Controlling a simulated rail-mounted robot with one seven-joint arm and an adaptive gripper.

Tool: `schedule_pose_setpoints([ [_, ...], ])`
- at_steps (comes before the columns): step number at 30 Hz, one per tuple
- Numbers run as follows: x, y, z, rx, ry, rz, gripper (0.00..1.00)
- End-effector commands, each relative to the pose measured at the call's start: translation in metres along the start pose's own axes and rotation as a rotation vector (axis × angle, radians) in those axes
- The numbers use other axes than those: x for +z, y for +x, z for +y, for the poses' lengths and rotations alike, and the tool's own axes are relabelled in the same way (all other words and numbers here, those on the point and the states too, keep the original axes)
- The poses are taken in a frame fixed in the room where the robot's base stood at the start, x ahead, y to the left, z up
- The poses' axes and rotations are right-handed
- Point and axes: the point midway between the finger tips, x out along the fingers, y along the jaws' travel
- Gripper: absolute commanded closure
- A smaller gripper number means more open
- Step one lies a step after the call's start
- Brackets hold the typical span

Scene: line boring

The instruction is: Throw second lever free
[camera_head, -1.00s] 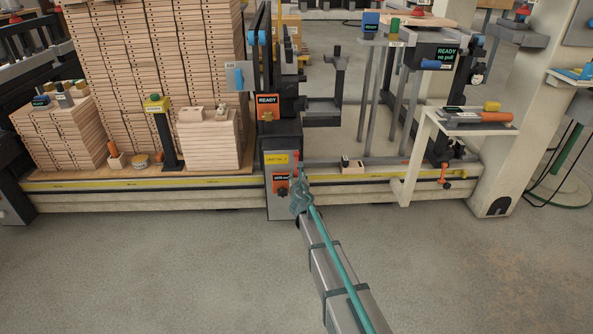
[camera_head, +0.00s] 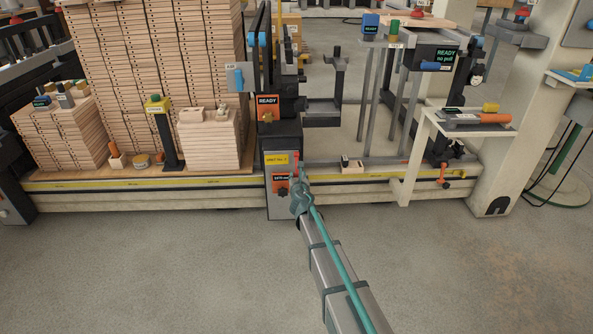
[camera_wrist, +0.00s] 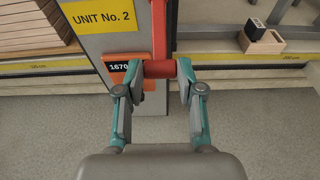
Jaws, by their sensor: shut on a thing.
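A red lever (camera_wrist: 158,28) runs down the right edge of the grey unit marked "UNIT No. 2" (camera_wrist: 102,17) in the wrist view. It ends in a red crosswise grip (camera_wrist: 174,68) low on the unit, beside an orange "1670" label (camera_wrist: 118,67). My gripper (camera_wrist: 161,76) is shut on this grip, one finger at each end of it. In the head view my gripper (camera_head: 301,190) is at the lower right front of the unit (camera_head: 280,207). The red lever (camera_head: 296,159) shows just above it, and my gripper hides the grip there.
A yellow-striped rail (camera_head: 140,184) runs along the base on both sides of the unit. Stacked boards (camera_head: 208,142) stand to the left, a white side table (camera_head: 470,126) to the right. The floor in front is clear.

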Motion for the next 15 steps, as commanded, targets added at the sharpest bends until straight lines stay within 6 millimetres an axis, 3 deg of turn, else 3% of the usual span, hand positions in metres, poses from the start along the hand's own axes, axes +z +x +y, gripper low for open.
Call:
schedule_pose_setpoints([
  [15,0.013,-0.015,0.0,0.001,0.0,0.0,0.91],
])
